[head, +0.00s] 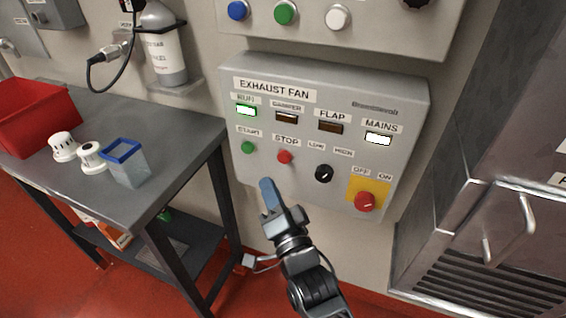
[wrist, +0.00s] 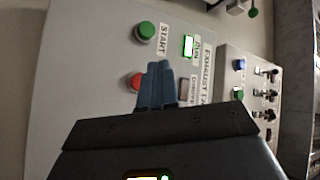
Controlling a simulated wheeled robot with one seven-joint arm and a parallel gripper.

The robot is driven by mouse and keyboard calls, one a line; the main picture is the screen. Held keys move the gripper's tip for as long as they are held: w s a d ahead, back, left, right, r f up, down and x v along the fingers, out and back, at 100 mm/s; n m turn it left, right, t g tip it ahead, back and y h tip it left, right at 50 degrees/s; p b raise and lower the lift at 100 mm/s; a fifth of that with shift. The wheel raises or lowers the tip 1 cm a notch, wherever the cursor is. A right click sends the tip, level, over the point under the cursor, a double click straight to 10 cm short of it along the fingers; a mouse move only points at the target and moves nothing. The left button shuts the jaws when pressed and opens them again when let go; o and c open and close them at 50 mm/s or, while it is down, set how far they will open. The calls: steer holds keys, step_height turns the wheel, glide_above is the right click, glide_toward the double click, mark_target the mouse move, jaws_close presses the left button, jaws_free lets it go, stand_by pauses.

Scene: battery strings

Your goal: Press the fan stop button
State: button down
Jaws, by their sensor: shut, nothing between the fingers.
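The exhaust fan panel (head: 315,110) is a grey box on the wall in the head view. Its red STOP button (head: 285,157) sits right of the green START button (head: 247,147). The RUN lamp (head: 246,110) is lit green. My gripper (head: 266,184) is shut and empty, its blue fingertips just below and left of the STOP button in the head view. In the wrist view the shut fingers (wrist: 158,72) overlap the edge of the red button (wrist: 138,81), with the green button (wrist: 146,31) above. I cannot tell whether the fingertips touch the panel.
The panel also holds a black knob (head: 324,173) and a red switch on a yellow plate (head: 365,201). A grey table (head: 165,119) at left carries a red bin (head: 38,115) and a blue-rimmed container (head: 127,164). A metal cabinet (head: 500,190) stands at right.

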mark_target(278, 157)
steer(key=shift+w+d, duration=0.3)
steer(key=shift+w, duration=0.5)
steer(key=shift+w+d, duration=0.3)
steer(key=shift+w, duration=0.5)
steer(key=shift+w+d, duration=0.3)
steer(key=shift+w, duration=0.5)
steer(key=shift+w, duration=0.15)
steer(key=shift+w+d, duration=0.15)
steer(key=shift+w, duration=0.15)
steer(key=shift+w+d+r+p, duration=0.1)
steer(key=shift+w+d+p, duration=0.2)
steer(key=shift+w, duration=0.35)
stand_by(1.0)
steer(key=shift+s+a, duration=0.1)
steer(key=shift+s, duration=0.05)
steer(key=shift+s+a, duration=0.3)
steer(key=shift+s, duration=0.65)
steer(key=shift+s+a+b, duration=0.2)
steer(key=shift+s+a, duration=0.1)
steer(key=shift+s, duration=0.5)
steer(key=shift+s+a+b, duration=0.2)
steer(key=shift+s+a, duration=0.05)
steer(key=shift+s, duration=0.5)
steer(key=shift+s+a+b, duration=0.2)
steer(key=shift+s+a, duration=0.1)
steer(key=shift+s, duration=0.5)
